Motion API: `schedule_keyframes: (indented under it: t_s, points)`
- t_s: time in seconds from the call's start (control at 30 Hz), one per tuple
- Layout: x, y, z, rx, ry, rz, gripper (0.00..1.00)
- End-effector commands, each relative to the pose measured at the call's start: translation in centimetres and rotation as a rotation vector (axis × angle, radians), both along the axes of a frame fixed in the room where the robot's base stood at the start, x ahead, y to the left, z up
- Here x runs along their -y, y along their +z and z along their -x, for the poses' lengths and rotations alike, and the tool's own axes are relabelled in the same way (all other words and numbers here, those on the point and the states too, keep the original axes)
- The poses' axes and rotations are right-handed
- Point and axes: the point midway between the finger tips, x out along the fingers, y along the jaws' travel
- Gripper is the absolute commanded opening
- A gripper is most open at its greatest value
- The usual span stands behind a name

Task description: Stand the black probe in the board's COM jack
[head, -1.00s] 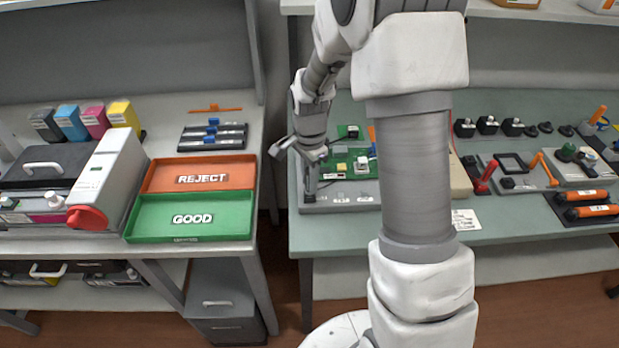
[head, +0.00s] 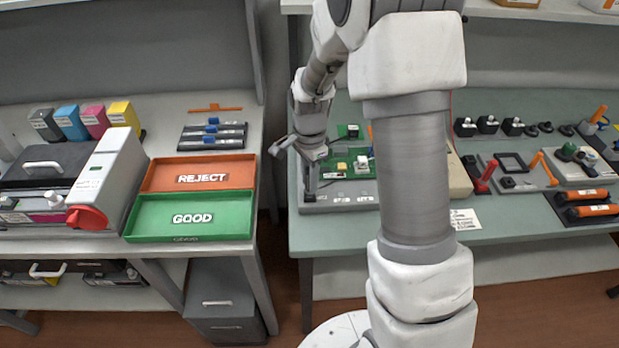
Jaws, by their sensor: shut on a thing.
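My gripper (head: 311,168) is at the left end of the grey board base (head: 342,205), on the near side of the green circuit board (head: 345,158). It points down and is shut on a slim dark thing, the black probe (head: 310,184), whose lower end is at the front left of the base. The probe looks roughly upright. The jack under it is hidden, so I cannot tell whether its tip is in the COM jack or only above it. Labels on the base's front strip are too small to read.
My arm's large column hides the right part of the board. A beige meter-like box (head: 459,178) shows right of it, with a white card (head: 466,219) in front. Red (head: 485,176) and orange (head: 546,168) handled tools stand further right. A gap separates this bench from the left one with the green GOOD tray (head: 190,216).

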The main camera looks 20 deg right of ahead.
Motion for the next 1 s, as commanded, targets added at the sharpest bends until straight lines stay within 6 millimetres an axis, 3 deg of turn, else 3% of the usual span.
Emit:
schedule_keyframes:
  t_s: [0.4, 0.43, 0.6, 1.0]
  points:
    - [0.01, -0.32, 0.0, 0.0, 0.0, 0.0, 0.0]
    - [0.0, -0.32, 0.0, 0.0, 0.0, 0.0, 0.28]
    - [0.0, -0.32, 0.0, 0.0, 0.0, 0.0, 0.59]
    - [0.0, 0.28, -0.04, 0.001, 0.0, 0.001, 0.61]
